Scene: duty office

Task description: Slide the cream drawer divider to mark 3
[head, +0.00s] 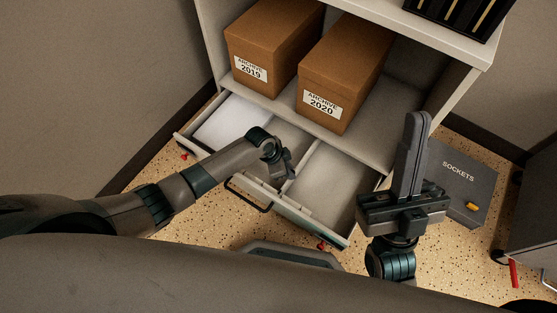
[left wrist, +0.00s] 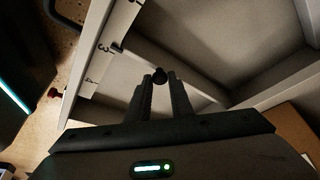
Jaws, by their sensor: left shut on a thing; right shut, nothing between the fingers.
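The open drawer (head: 215,98) extends from the cabinet, with compartments side by side. The cream divider (left wrist: 190,68) shows in the left wrist view as a pale bar across the drawer, with a dark piece at its front end. My left gripper (head: 287,173) reaches into the drawer. My right gripper (head: 416,125) is shut and empty, right of the drawer.
Two brown archive boxes, 2019 (head: 268,45) and 2020 (head: 345,75), stand on the shelf above the drawer. A dark drawer handle (head: 247,196) sticks out in front. A grey sockets case (head: 462,180) lies on the floor at right. White paper (head: 232,122) lies in the left compartment.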

